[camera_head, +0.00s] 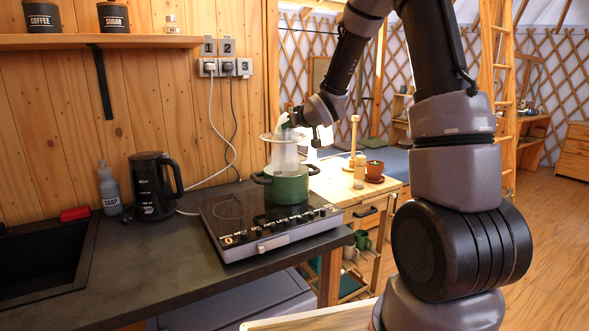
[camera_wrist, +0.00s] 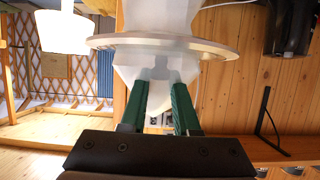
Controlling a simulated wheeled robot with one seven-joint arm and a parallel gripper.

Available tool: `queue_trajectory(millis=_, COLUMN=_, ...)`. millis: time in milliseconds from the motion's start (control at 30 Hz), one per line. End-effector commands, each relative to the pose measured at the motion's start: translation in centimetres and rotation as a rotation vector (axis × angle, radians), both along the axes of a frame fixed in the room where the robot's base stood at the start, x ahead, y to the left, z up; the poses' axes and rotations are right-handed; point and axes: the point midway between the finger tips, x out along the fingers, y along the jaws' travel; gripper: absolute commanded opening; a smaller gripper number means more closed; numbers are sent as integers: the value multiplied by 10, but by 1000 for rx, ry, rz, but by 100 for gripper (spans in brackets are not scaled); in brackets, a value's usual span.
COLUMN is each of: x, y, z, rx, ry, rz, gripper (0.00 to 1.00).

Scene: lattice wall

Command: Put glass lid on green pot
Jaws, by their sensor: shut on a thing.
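The green pot (camera_head: 287,190) stands on the black cooktop, with its two handles out to the sides. My gripper (camera_head: 285,124) is above the pot, shut on the glass lid (camera_head: 268,136). The lid is held roughly level over the pot and apart from it. In the wrist view my gripper's green fingers (camera_wrist: 160,80) close toward the lid's middle, and the lid's metal rim (camera_wrist: 222,47) spans the view. A whitish, cloudy shape fills the space between lid and pot and hides the pot's opening; it looks like steam.
The cooktop (camera_head: 235,235) sits on the dark counter (camera_head: 130,262). A black kettle (camera_head: 153,188) and soap bottle (camera_head: 109,190) stand left. A shelf (camera_head: 110,41) is above.

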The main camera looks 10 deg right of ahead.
Motion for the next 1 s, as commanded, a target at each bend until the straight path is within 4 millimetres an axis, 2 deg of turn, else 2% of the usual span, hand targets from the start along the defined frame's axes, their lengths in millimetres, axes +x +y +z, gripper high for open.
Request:
queue_trajectory(millis=200, x=-1, y=-2, z=-39, rx=0, ry=7, rz=-4, gripper=0)
queue_trajectory(millis=633, x=-1, y=-2, z=-92, rx=-1, ry=4, rz=-4, gripper=0)
queue_trajectory(millis=733, x=-1, y=-2, z=-97, rx=0, ry=2, rz=-4, gripper=0)
queue_trajectory(millis=1000, x=-1, y=-2, z=-98, rx=0, ry=1, rz=-4, gripper=0)
